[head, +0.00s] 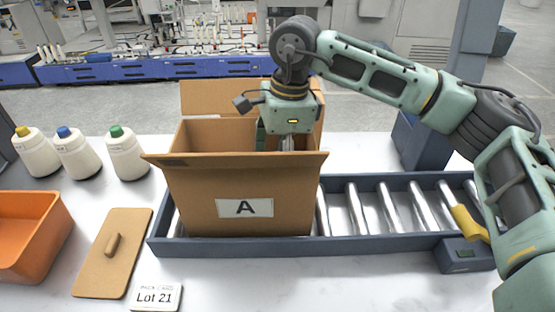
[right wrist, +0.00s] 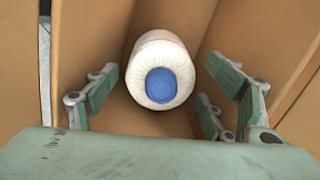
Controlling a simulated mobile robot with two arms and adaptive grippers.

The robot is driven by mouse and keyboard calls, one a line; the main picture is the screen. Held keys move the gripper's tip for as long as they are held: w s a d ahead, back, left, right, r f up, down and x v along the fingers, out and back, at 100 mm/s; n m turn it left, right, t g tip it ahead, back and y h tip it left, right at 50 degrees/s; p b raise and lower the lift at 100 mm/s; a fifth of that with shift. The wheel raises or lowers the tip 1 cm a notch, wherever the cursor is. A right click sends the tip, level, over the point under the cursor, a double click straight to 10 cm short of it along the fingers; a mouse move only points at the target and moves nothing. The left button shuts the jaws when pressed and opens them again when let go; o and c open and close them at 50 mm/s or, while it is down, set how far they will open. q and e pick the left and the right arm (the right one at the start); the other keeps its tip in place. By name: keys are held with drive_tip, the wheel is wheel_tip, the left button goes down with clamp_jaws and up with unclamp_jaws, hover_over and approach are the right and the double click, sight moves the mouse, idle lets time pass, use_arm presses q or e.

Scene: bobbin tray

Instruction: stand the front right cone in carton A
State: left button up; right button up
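Carton A (head: 290,205) is an open brown box with a white label "A", its flaps spread. My right gripper (head: 287,138) reaches down into its right part; the front wall and flap hide the fingertips in the head view. In the right wrist view my right gripper (right wrist: 161,75) is open, its fingers spread with gaps on both sides of a white cone with a blue tip (right wrist: 161,85). The cone is between brown cardboard walls, seen tip-on, apparently upright. The head view does not show this cone. My left gripper is not in view.
Cones with yellow (head: 36,155), blue (head: 76,156) and green (head: 126,155) tips stand at the left. An orange bin (head: 30,240), a brown lid with a handle (head: 95,270) and a Lot 21 card (head: 156,298) lie nearer. The carton sits on a roller conveyor (head: 385,208), clear to the right.

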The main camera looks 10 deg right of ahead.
drive_tip(key=shift+o, duration=0.2)
wheel_tip(320, 180, up, 12)
drive_tip(key=d, duration=0.1)
drive_tip(key=shift+d, duration=0.2)
idle(0.3)
